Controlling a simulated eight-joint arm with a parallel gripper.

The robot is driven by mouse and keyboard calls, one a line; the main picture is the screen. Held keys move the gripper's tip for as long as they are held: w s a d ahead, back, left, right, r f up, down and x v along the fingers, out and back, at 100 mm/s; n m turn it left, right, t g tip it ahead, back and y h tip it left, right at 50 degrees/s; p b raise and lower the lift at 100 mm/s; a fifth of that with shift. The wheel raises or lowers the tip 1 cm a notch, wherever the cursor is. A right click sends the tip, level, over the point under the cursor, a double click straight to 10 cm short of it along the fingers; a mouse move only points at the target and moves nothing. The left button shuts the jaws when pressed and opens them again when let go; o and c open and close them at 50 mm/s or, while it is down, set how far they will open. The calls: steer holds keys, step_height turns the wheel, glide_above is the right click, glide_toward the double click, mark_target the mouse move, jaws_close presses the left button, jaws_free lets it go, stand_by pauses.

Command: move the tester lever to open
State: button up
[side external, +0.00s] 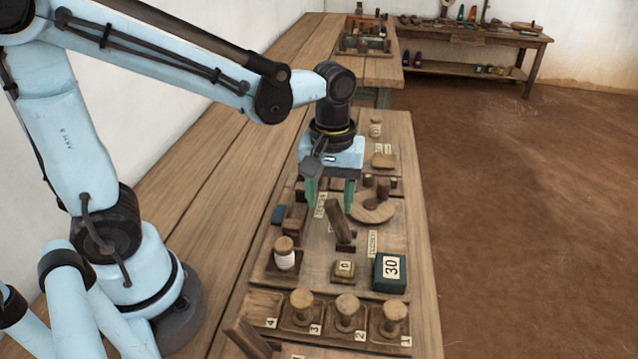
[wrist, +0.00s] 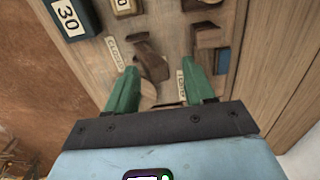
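The tester lever (side external: 341,226) is a dark wooden bar on a small base on the workboard, tilted with its upper end toward the upper left in the side view. It also shows in the wrist view (wrist: 152,66), between two paper labels. The left label (wrist: 117,50) seems to read "CLOSED"; the right one (wrist: 181,86) is hard to read. My gripper (side external: 331,197), with green fingers, is open and points down just above and behind the lever's upper end. In the wrist view its fingertips (wrist: 160,72) stand apart on either side of the lever, with nothing visibly held.
A white jar (side external: 285,255) stands left. Several numbered wooden knobs (side external: 347,310) line the front. A curved wooden piece (side external: 373,211) lies right of the lever.

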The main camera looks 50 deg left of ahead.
steer(key=shift+r, duration=1.9)
steer(key=shift+s+a+r+m+t, duration=0.1)
steer(key=shift+s+a+m+t, duration=0.3)
steer(key=shift+a+m+t, duration=0.65)
steer(key=shift+s+a+r+m+t, duration=0.1)
steer(key=shift+s+a+m+t, duration=0.3)
steer(key=shift+m+t, duration=1.25)
steer(key=shift+s+a+m+t, duration=0.35)
steer(key=shift+a+m+t, duration=0.5)
steer(key=shift+m, duration=0.95)
steer(key=shift+d, duration=0.1)
